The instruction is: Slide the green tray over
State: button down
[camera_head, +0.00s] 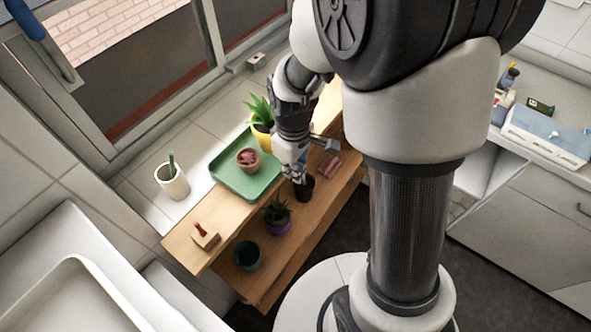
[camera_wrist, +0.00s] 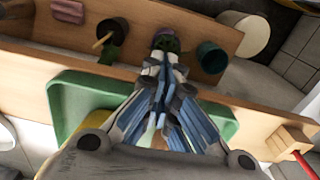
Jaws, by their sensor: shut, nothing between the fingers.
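The green tray (camera_head: 231,181) lies flat on the upper wooden shelf under the window. A small terracotta pot (camera_head: 248,160) with something reddish in it stands on the tray. My gripper (camera_head: 300,178) is shut and empty, beside the tray's right side in the head view. In the wrist view my gripper (camera_wrist: 165,88) points across the tray's rim (camera_wrist: 68,77), and its fingers and wrist hide the tray's middle. I cannot tell whether the fingertips touch the tray.
A yellow pot with a spiky plant (camera_head: 262,118) stands behind the tray. A white cup (camera_head: 172,181) stands to its left, and a wooden block with a red handle (camera_head: 205,237) is at the shelf's near end. Several pots, including a purple one (camera_head: 278,222), stand on the lower shelf.

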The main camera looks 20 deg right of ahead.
aim_at(265, 161)
jog(key=w+a, duration=0.3)
jog(key=w, duration=0.1)
jog(key=w+a+p, duration=0.1)
jog(key=w+a, duration=0.1)
jog(key=w, duration=0.1)
jog(key=shift+w+a, duration=0.1)
jog(key=shift+a, duration=0.25)
